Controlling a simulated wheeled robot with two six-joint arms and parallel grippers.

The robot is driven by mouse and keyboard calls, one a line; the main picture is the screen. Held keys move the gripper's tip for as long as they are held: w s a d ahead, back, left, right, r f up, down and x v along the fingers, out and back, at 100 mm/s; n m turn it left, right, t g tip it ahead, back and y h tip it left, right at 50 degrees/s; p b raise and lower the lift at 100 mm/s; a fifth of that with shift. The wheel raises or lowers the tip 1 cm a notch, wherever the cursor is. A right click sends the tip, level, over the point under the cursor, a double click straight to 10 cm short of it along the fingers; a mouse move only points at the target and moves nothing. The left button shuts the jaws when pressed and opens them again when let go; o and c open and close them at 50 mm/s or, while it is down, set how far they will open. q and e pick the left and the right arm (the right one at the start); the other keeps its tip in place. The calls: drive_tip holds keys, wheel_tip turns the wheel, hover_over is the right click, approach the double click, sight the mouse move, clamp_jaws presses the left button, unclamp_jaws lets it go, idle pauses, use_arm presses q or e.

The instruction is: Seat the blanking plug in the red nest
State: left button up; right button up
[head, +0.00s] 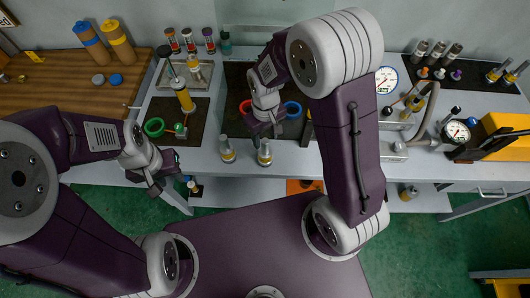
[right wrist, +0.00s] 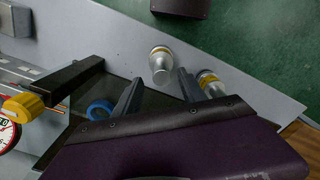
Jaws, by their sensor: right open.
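Two similar silver pieces with yellow bands stand near the bench's front edge: a left one (head: 226,150) and a right one (head: 264,152). I cannot tell which is the blanking plug. The red nest (head: 245,107) is a ring on the dark mat, partly hidden by my right gripper (head: 265,129). That gripper is open and empty, just behind the right piece. In the right wrist view, the right piece (right wrist: 161,65) shows beyond and between the fingers, apart from them; the left piece (right wrist: 210,85) is beside one finger. My left gripper (head: 160,180) hangs by the bench's front edge; its opening is unclear.
A blue ring (head: 292,108) sits right of the red nest, and a green ring (head: 154,127) on the left mat. Pressure gauges (head: 456,131) and a yellow block (head: 505,128) are at the right.

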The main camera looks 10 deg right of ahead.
sight(265, 147)
drive_tip(key=f, duration=0.2)
drive_tip(key=s+f, duration=0.1)
drive_tip(key=f, duration=0.1)
drive_tip(key=shift+a+f+p, duration=0.15)
drive_tip(key=shift+f+p, duration=0.15)
drive_tip(key=shift+f, duration=0.2)
drive_tip(key=shift+w, duration=0.15)
clamp_jaws()
idle(0.8)
